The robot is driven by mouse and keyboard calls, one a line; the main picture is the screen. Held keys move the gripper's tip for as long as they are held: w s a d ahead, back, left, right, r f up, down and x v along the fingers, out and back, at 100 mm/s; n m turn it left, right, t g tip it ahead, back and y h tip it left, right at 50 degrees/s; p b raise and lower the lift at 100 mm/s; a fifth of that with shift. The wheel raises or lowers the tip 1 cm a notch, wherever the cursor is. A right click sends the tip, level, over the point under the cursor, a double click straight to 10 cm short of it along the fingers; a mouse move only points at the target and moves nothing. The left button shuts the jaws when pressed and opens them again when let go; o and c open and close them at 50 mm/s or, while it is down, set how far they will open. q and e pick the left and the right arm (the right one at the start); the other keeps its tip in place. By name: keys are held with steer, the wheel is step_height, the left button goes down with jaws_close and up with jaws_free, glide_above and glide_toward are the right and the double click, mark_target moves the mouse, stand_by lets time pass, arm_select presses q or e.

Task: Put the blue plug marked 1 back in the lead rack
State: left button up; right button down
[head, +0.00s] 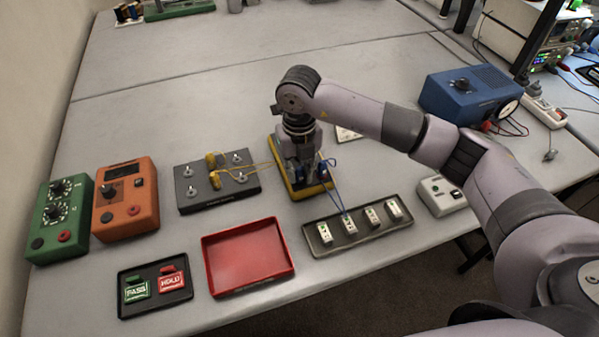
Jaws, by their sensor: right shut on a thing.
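My right gripper (299,179) reaches down over a yellow-edged instrument (319,189) near the middle of the table. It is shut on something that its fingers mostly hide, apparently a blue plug. Blue lead parts (329,163) show just right of the fingers, and a thin blue lead runs down to the tray of white blocks. I cannot read a number on any plug. A dark board with metal posts (190,203) lies left of the gripper, with yellow plugs (214,171) on it. I cannot tell for sure which thing is the lead rack. My left gripper is not in view.
A tray (320,249) with several white blocks lies in front. A red tray (248,259) and a dark tray (181,297) with PASS and HOLD tags are front left. Green (47,235) and orange (139,218) boxes stand left.

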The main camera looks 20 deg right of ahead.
mark_target(300, 168)
steer(key=shift+r, duration=0.1)
stand_by(0.4)
steer(key=shift+r+p, duration=1.6)
steer(key=shift+r, duration=1.3)
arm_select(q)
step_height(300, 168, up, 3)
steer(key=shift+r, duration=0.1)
arm_select(e)
steer(key=n, duration=0.2)
steer(key=s+n, duration=0.1)
steer(key=shift+s+d+r+n, duration=0.1)
steer(key=shift+d+n, duration=0.15)
steer(key=shift+n, duration=0.15)
arm_select(q)
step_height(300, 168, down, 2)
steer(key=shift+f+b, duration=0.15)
steer(key=shift+b, duration=1)
arm_select(e)
steer(key=s+d+n, duration=0.1)
steer(key=s+n, duration=0.3)
steer(key=n, duration=0.6)
steer(key=s+d+n, duration=0.1)
steer(key=s+n, duration=0.3)
steer(key=n, duration=0.7)
steer(key=s+d+r+n, duration=0.1)
steer(key=s+n, duration=0.3)
steer(key=n, duration=0.6)
steer(key=shift+s+d+n, duration=0.3)
steer(key=shift+s+n, duration=0.05)
steer(key=shift+n, duration=0.05)
